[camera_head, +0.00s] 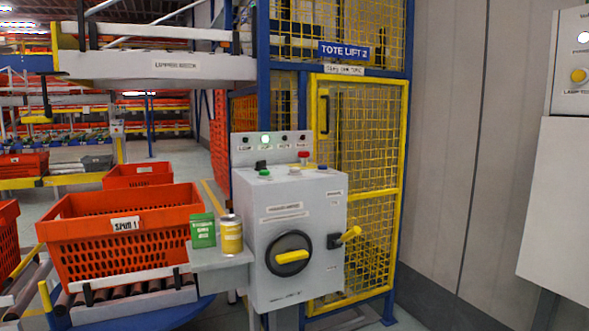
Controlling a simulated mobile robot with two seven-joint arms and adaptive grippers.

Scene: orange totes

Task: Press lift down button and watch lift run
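The grey lift control box (296,215) stands in the middle of the view. Its top carries a green button (264,173), a white button (294,170), a blue button (322,168), a taller red button (303,157) and a black switch (261,166). The button labels are too small to read. On the upright panel behind them (272,148), one lamp glows green (265,139); the others look dark. Behind the box is the lift cage (358,140) of yellow mesh, signed "TOTE LIFT 2" (344,51), its yellow-framed door apparently shut. Neither of my grippers is in view.
An orange tote (125,226) sits on rollers at left. A grey wall (450,130) bounds the right.

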